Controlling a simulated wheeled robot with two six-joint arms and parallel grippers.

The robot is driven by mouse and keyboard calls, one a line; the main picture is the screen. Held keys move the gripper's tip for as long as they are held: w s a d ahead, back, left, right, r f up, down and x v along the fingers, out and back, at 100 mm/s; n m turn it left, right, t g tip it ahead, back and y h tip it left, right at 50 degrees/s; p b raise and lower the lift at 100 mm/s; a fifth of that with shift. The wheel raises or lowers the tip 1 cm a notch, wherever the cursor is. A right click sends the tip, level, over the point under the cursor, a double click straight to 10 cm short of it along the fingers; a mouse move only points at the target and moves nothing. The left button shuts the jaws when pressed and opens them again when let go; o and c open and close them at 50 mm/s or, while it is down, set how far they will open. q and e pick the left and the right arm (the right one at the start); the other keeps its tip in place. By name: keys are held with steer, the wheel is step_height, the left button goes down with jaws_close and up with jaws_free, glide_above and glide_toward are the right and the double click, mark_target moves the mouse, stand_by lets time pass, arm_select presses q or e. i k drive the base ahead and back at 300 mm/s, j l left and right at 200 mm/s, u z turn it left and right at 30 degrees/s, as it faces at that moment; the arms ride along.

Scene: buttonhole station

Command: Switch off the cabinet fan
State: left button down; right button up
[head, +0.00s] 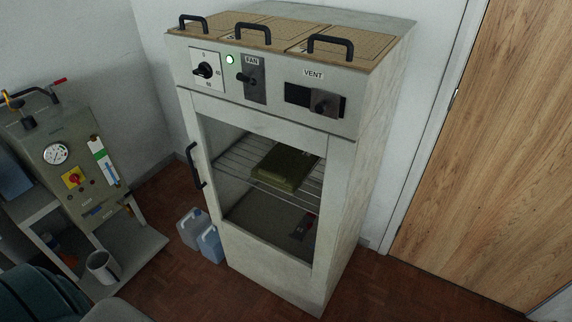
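The cabinet (180,60) is tall and pale, with a control panel across its upper front. The fan switch (246,79) is a dark lever or knob on a grey plate under a "FAN" label (251,61). The lever sticks out toward the left of its plate. A small green lamp (230,59) is lit just left of the label. Left of it is a black rotary knob (204,70) on a white dial plate. Right of it is a vent slide (325,103) under a "VENT" label (313,73). Neither gripper shows in the head view.
The cabinet's glazed door shows a green folded item (285,167) on a wire rack; its black handle (194,166) is at left. Jugs (210,244) stand on the floor beside it. A grey machine (75,160) is at left, a wooden door (490,150) at right.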

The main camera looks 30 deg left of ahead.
mark_target(244, 77)
steer(key=k+j+u, duration=0.15)
steer(key=j+u, duration=0.3)
steer(key=j, duration=0.85)
steer(key=j+u, duration=0.4)
steer(key=j, duration=0.9)
